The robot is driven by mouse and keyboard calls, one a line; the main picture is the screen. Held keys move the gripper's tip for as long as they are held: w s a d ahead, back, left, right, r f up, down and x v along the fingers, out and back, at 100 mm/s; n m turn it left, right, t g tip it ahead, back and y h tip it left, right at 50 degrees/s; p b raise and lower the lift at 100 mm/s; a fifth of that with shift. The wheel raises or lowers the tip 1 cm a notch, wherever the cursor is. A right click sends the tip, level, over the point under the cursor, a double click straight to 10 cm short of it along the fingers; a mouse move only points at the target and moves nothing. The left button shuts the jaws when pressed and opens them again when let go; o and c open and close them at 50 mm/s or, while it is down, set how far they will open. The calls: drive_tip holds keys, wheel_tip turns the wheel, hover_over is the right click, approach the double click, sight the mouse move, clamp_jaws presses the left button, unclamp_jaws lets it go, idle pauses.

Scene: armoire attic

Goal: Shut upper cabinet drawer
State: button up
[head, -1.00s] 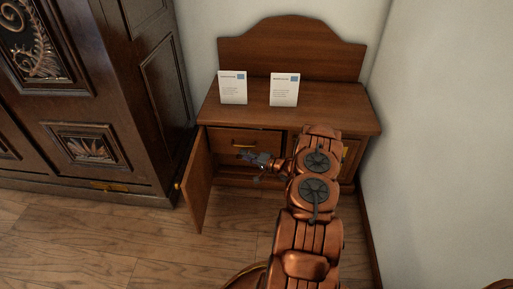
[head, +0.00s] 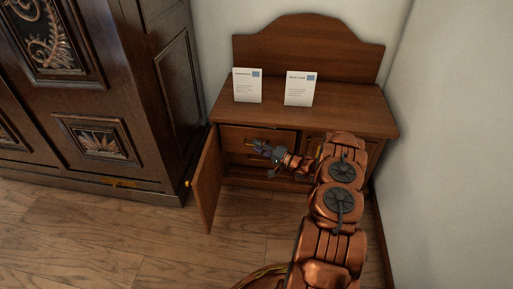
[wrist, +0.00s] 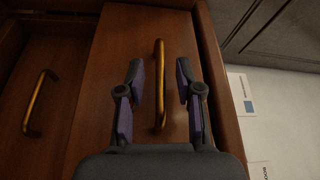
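The wooden cabinet (head: 300,112) stands against the wall with its left door (head: 207,180) swung open. Behind the door is the upper drawer (head: 232,137), whose wooden front also fills the middle of the wrist view (wrist: 112,60). Its front looks nearer than that of the lower drawer (wrist: 45,70), so it seems somewhat out. The upper drawer's brass handle (wrist: 159,85) lies between my fingers, with gaps on both sides. My gripper (wrist: 158,95) is open in front of the upper drawer; in the head view it (head: 262,149) partly covers the drawer fronts.
Two white cards (head: 247,86) (head: 299,90) stand on the cabinet top. A large dark carved armoire (head: 110,90) is close on the left, and a pale wall (head: 450,130) on the right. The wooden floor (head: 150,235) in front is clear.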

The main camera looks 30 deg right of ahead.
drive_tip(key=shift+w+a, duration=0.3)
drive_tip(key=shift+w, duration=0.25)
clamp_jaws()
idle(0.4)
